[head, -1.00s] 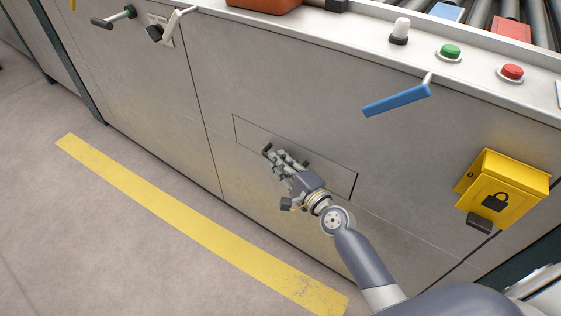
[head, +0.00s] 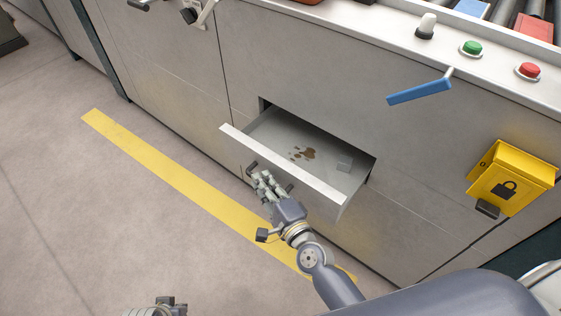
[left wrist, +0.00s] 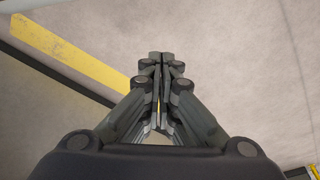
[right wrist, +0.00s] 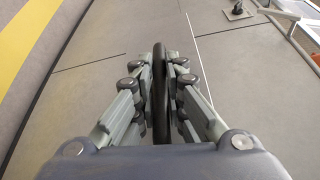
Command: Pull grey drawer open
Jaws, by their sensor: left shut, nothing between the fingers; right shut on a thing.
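The grey drawer (head: 334,189) stands pulled out of the grey machine front in the head view. Its inside shows a brown stain and a small grey block near the right side. My right gripper (head: 262,178) is at the drawer's front, shut on its dark handle (head: 251,167). In the right wrist view the dark handle bar (right wrist: 160,85) runs between the fingers of my right gripper (right wrist: 160,65). My left gripper (left wrist: 160,58) is shut and empty above the floor in the left wrist view. Part of it also shows at the bottom edge of the head view (head: 165,302).
A blue lever (head: 419,92) sticks out above the drawer. A yellow lock box (head: 513,177) is on the machine front at right. A white knob, a green button (head: 471,48) and a red button (head: 528,70) sit on the ledge. The floor with its yellow stripe (head: 170,173) is clear.

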